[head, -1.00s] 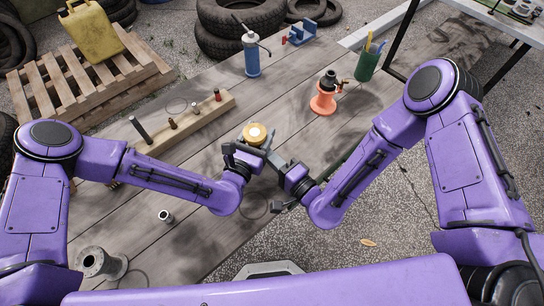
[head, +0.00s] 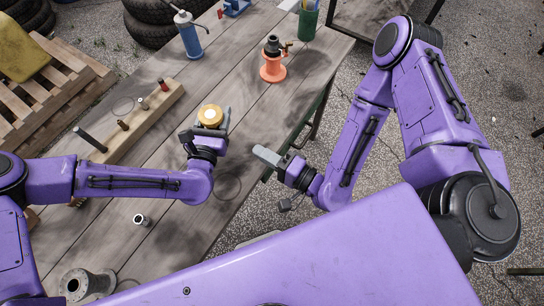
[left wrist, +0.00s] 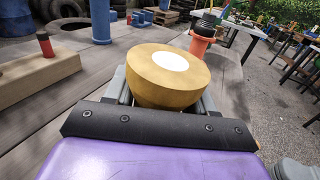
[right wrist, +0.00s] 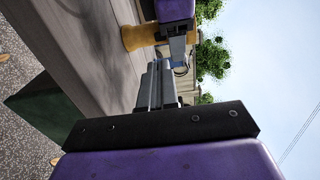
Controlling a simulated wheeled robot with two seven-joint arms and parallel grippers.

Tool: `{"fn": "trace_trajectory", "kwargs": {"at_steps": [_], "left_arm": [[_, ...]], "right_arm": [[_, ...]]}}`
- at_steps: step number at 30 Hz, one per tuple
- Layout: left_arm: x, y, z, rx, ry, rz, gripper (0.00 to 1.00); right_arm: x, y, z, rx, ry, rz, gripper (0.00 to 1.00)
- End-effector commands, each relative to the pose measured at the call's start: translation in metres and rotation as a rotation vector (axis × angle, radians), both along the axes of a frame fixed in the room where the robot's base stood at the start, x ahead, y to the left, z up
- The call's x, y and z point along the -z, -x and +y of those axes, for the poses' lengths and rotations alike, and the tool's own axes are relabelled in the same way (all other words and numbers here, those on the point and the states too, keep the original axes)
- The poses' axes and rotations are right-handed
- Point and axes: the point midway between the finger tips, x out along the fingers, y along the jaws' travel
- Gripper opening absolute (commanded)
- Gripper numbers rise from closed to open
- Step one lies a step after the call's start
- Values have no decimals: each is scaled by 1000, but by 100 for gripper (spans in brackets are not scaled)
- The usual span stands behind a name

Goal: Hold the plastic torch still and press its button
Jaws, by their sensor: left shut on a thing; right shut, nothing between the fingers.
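The plastic torch (head: 210,116) is a yellow-gold thing with a wide round head and a white disc on its top face. My left gripper (head: 206,133) is shut on it and holds it at the table's right side. In the left wrist view the torch (left wrist: 165,82) fills the jaws, its white face upward. Its button cannot be made out. My right gripper (head: 266,156) is shut and empty, to the right of the torch and apart from it, beyond the table edge. In the right wrist view the torch (right wrist: 138,37) shows beyond my right gripper (right wrist: 158,72), partly hidden by my left gripper.
A wooden block with several pegs (head: 133,128) lies left of the torch. An orange stand (head: 273,70), a blue pump bottle (head: 189,38) and a green cup (head: 308,22) stand further back. A small metal socket (head: 141,220) and a grey spool (head: 76,284) are near the front.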

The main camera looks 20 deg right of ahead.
Motion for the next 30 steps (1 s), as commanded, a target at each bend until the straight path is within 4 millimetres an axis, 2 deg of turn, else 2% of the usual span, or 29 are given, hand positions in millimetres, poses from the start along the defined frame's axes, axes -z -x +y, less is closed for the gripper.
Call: {"fn": "trace_trajectory", "kwargs": {"at_steps": [3, 6, 15, 16, 18, 26, 30], "left_arm": [[0, -1, 1, -2, -1, 0, 16], [0, -1, 1, -3, -1, 0, 16], [0, -1, 1, -4, 0, -1, 16], [0, -1, 1, -4, -1, -2, 61], [0, -1, 1, -5, 0, -1, 84], [0, -1, 1, -4, 0, -1, 84], [1, 9, 7, -4, -1, 2, 84]], "right_arm": [[1, 15, -11, 3, 0, 3, 0], [0, 21, -16, 2, 0, 1, 0], [0, 24, -17, 0, 1, 1, 0], [0, 24, -17, 0, 1, 1, 0], [0, 24, -17, 0, 1, 1, 0], [0, 24, -17, 0, 1, 1, 0], [0, 24, -17, 0, 1, 1, 0]]}}
